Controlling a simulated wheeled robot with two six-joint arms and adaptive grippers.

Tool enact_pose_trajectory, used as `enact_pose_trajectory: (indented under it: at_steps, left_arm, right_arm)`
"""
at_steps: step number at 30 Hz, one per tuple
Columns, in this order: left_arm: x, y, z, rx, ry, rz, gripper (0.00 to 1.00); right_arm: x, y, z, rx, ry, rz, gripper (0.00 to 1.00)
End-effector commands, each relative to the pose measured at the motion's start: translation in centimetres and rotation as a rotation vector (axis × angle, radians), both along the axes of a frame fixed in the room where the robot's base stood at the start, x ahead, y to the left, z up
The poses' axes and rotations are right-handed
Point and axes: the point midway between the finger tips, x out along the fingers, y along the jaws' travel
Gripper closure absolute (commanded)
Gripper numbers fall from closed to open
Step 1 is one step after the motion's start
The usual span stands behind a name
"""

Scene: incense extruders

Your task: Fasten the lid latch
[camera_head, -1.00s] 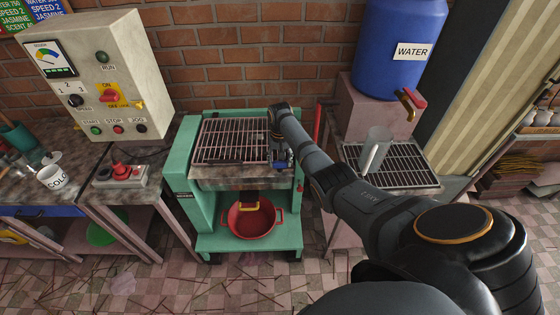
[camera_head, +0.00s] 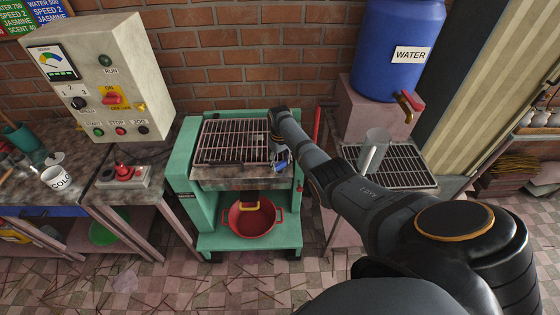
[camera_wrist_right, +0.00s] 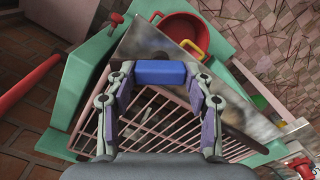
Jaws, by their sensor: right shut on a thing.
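The green extruder (camera_head: 183,152) stands in the middle, with a barred lid (camera_head: 230,141) lying flat over its top. The lid's bars also show in the right wrist view (camera_wrist_right: 150,128). My right gripper (camera_head: 281,160) is at the lid's front right corner. In the right wrist view, my right gripper (camera_wrist_right: 161,78) has its two fingers on either end of a blue block (camera_wrist_right: 160,70), which looks like the latch's grip. The gripper hides most of the latch, so I cannot tell whether it is engaged. My left gripper is not in view.
A red pot (camera_head: 250,219) sits on the extruder's lower shelf. A control box (camera_head: 105,80) stands at the left. A blue water barrel (camera_head: 395,50) and a rack with a clear jug (camera_head: 374,150) are at the right. A red bar (camera_wrist_right: 28,85) stands beside the extruder.

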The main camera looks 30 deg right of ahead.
Motion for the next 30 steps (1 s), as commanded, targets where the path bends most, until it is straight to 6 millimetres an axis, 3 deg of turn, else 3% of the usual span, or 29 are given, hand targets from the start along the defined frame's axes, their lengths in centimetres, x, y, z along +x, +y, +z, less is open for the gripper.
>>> enact_pose_trajectory:
  at_steps: [18, 30]
  left_arm:
    - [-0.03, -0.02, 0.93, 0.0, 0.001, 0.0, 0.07]
    - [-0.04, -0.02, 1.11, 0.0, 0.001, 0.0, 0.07]
  right_arm:
    - [0.1, 0.04, 0.13, -0.001, -0.002, 0.577, 0.79]
    - [0.14, 0.06, 0.11, -0.002, -0.002, 0.859, 0.79]
